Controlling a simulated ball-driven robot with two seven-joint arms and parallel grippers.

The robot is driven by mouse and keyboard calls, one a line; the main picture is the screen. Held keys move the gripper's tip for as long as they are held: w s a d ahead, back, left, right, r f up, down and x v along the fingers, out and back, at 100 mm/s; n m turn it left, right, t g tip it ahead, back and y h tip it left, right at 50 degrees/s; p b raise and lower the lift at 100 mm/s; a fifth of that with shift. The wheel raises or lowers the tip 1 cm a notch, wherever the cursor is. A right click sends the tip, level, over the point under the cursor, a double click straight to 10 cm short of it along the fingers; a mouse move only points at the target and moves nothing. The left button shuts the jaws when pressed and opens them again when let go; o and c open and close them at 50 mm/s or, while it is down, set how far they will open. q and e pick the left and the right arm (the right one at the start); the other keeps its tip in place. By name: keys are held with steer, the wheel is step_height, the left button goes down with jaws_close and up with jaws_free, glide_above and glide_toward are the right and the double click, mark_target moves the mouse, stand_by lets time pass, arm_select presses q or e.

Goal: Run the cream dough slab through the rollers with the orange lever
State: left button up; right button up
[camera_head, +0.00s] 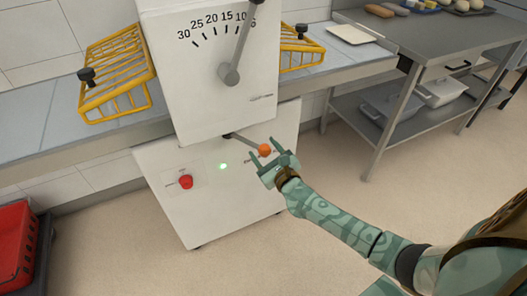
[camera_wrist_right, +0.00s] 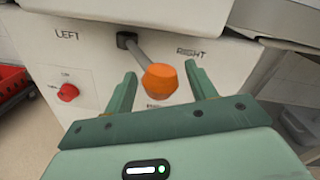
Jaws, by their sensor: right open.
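The cream dough slab (camera_head: 351,33) lies flat on the belt to the right of the sheeter (camera_head: 210,75). The lever's orange knob (camera_head: 264,150) sticks out from the front of the machine on a grey rod, below the dial. My right gripper (camera_head: 262,146) is open, with one finger on each side of the knob. The right wrist view shows the orange knob (camera_wrist_right: 160,83) between the open fingers, with visible gaps on both sides. Labels LEFT and RIGHT stand on either side of the lever's base. The rollers are hidden inside the housing. My left gripper is out of view.
Yellow guards (camera_head: 115,78) flank the housing. A grey dial handle (camera_head: 232,72) is above the lever, and a red button (camera_head: 186,181) and lit green lamp are on the lower panel. A steel table (camera_head: 440,40) stands right; a red crate (camera_head: 15,245) stands left.

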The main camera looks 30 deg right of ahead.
steer(key=shift+w, duration=0.25)
